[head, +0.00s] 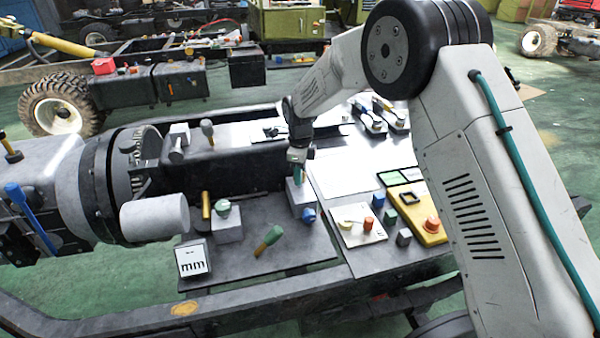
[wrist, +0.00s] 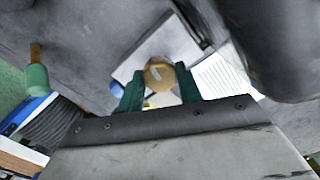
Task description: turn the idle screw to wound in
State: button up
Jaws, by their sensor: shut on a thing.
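The idle screw appears to be the round brass-coloured head (wrist: 160,73) in the wrist view, with a pale mark on its face. My gripper (wrist: 160,90) has its green fingers on either side of that head and is shut on it. In the head view my gripper (head: 299,160) points down at the top of a pale upright block (head: 301,195) on the grey bench plate. The screw is hidden there by the fingers. How far it is wound in cannot be told.
A blue knob (head: 309,215) sits low on the block's front. To the right are a knob plate (head: 360,232) and a yellow box with a red button (head: 418,215).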

jog(key=shift+w+r+m, duration=0.1)
jog(key=shift+m, duration=0.5)
jog(key=o, duration=1)
notch_tip(320, 180, up, 8)
jog(key=shift+f, duration=0.15)
